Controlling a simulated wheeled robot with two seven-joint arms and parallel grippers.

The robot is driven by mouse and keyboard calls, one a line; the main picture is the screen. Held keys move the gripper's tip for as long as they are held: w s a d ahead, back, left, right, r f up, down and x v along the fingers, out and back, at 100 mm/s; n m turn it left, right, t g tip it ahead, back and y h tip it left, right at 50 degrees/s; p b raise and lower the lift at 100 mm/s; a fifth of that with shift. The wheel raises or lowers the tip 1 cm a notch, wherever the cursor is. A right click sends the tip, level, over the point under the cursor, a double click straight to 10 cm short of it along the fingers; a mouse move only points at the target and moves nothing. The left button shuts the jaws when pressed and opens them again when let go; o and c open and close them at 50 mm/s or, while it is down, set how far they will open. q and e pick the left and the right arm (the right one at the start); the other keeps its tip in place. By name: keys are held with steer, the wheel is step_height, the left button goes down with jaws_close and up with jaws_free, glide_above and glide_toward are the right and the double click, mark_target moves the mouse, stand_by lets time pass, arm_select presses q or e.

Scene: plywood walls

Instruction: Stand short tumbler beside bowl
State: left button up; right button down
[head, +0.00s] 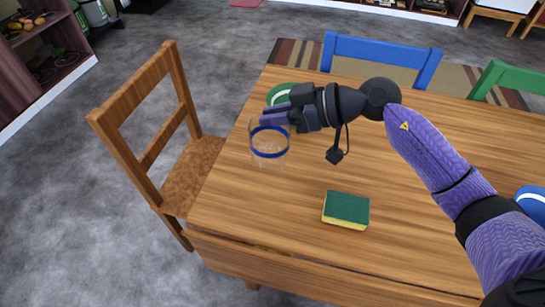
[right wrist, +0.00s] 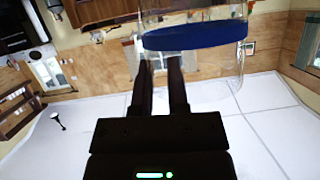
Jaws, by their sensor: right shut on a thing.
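The short tumbler (head: 268,153) is clear glass with a blue band, near the table's left edge in the head view. My right gripper (head: 270,118) is shut on its rim side and the tumbler looks upright. In the right wrist view the tumbler (right wrist: 195,36) fills the top, at the tips of my right gripper (right wrist: 160,68). I cannot tell whether its base touches the table. A round green and white dish (head: 279,92), partly hidden behind my right gripper, may be the bowl. A blue and white round dish (head: 532,201) is cut off at the right edge. My left gripper is out of view.
A green and yellow sponge (head: 346,209) lies on the wooden table (head: 270,215), right of and nearer than the tumbler. A wooden chair (head: 150,140) stands at the left; blue (head: 380,50) and green (head: 505,78) chairs stand behind. The table around the sponge is clear.

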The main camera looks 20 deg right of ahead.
mark_target(271, 129)
steer(key=w+d+r, duration=0.1)
steer(key=w, duration=0.4)
steer(key=f+b, duration=0.3)
steer(key=f, duration=0.2)
steer(key=f+b, duration=0.3)
steer(key=f, duration=0.2)
steer(key=shift+w+d+f, duration=0.1)
steer(key=shift+w+f, duration=0.05)
steer(key=shift+w, duration=0.05)
steer(key=shift+r, duration=0.2)
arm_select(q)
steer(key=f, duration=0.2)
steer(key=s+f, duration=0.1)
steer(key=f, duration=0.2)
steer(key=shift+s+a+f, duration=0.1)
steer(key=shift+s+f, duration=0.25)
arm_select(e)
steer(key=c, duration=0.6)
jaws_free()
arm_select(q)
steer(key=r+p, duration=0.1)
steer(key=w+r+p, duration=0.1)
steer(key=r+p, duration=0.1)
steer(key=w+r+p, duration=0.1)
steer(key=p, duration=0.1)
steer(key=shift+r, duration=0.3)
arm_select(e)
steer(key=v, duration=1.2)
steer(key=shift+s+r, duration=0.1)
steer(key=shift+s, duration=0.05)
